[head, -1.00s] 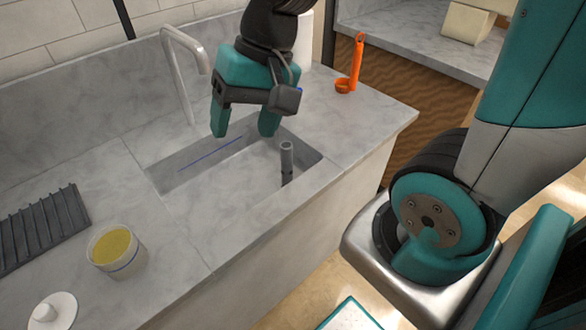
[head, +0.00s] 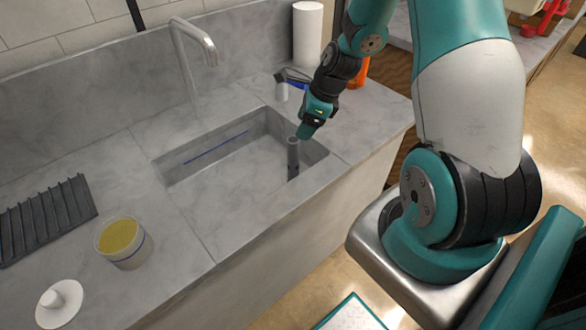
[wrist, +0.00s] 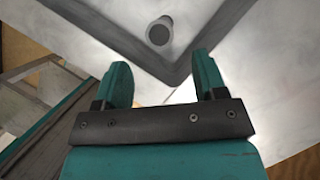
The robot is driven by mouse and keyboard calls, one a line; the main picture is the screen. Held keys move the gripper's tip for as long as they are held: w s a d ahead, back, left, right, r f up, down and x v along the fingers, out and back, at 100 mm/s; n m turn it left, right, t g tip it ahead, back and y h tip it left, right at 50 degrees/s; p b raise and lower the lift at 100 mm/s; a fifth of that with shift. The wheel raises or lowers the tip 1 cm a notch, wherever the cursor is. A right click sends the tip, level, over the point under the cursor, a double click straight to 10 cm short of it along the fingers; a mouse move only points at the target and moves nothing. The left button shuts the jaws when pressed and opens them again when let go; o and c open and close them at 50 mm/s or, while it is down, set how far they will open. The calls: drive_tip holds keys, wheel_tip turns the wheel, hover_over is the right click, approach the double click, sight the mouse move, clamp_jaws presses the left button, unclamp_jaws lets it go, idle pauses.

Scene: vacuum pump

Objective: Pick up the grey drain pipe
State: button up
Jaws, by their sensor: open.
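The grey drain pipe (head: 293,157) stands upright in the right end of the sink basin (head: 225,165), its open top near rim height. In the wrist view the pipe (wrist: 159,30) shows end-on, near a corner of the basin, ahead of the fingertips and roughly centred between them. My gripper (head: 307,131) is above the basin's right end, close to the pipe's top in the head view. In the wrist view my gripper (wrist: 162,72) has its two teal fingers apart with nothing between them. The pipe's lower end is hard to make out.
A curved faucet (head: 190,60) rises behind the basin. A white roll (head: 307,35) and an orange item (head: 358,75) stand behind my arm. A grey ribbed rack (head: 45,218), a cup of yellow contents (head: 123,243) and a white lid (head: 59,303) lie left. The counter right of the basin is mostly clear.

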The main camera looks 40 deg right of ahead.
sight(294, 139)
drive_tip(key=p+x, duration=0.1)
drive_tip(key=x, duration=0.7)
drive_tip(key=shift+w+a+f, duration=0.15)
drive_tip(key=shift+a+f, duration=0.05)
drive_tip(key=shift+f, duration=0.15)
clamp_jaws()
